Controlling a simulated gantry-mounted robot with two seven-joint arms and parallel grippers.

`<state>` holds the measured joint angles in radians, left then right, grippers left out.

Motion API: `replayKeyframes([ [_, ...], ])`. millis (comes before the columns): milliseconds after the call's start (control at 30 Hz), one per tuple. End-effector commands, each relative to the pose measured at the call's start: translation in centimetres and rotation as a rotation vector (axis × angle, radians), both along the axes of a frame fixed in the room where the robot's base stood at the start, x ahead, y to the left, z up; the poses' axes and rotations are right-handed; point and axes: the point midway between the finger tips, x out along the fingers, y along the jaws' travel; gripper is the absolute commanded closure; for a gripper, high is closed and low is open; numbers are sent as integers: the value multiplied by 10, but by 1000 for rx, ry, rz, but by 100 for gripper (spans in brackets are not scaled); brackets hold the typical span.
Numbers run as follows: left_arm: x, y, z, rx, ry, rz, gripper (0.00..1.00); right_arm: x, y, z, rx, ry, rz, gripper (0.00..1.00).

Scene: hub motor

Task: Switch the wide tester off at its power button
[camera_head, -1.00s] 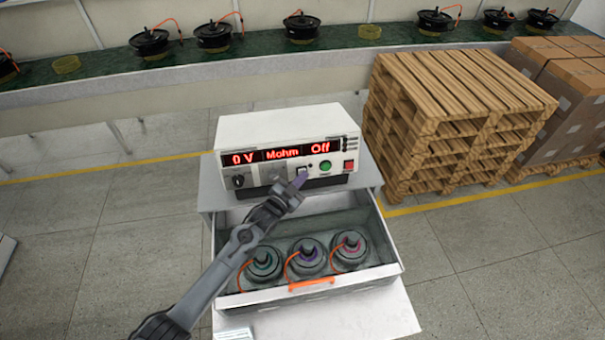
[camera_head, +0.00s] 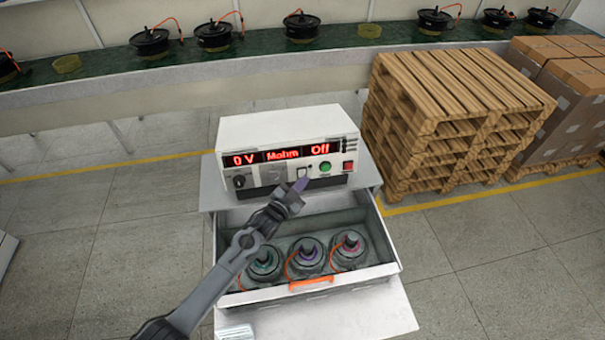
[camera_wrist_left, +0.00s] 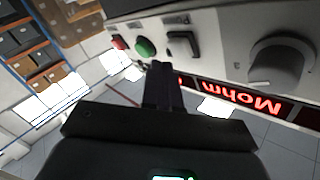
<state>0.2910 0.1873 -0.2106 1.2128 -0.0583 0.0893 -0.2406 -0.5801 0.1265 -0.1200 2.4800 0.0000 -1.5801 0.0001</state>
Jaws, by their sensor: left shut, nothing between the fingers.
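The wide tester (camera_head: 285,133) is a white box on top of a grey cabinet. Its red displays read "0 V", "Mohm" and "Off". A small square switch (camera_head: 302,173) sits low on its front; in the left wrist view it is a dark rocker (camera_wrist_left: 183,44). I cannot read its label. My left gripper (camera_head: 302,184) is shut and empty, its fingertips just in front of and below this switch, seemingly apart from it. In the left wrist view the closed fingertips (camera_wrist_left: 160,68) point at the panel near the switch. My right gripper is not in view.
Below, an open drawer (camera_head: 392,270) holds three hub motors. Stacked pallets (camera_head: 450,100) stand close on the right.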

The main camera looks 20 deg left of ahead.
Motion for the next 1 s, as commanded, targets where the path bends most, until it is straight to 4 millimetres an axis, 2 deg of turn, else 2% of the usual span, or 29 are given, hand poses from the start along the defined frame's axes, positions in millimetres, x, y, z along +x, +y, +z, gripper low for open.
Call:
replayKeyframes([
  [500, -35, -23, 13, -1, 2, 0, 100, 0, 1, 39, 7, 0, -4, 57],
  [1000, -40, -26, 12, 0, 0, 0, 100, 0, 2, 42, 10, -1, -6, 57],
])
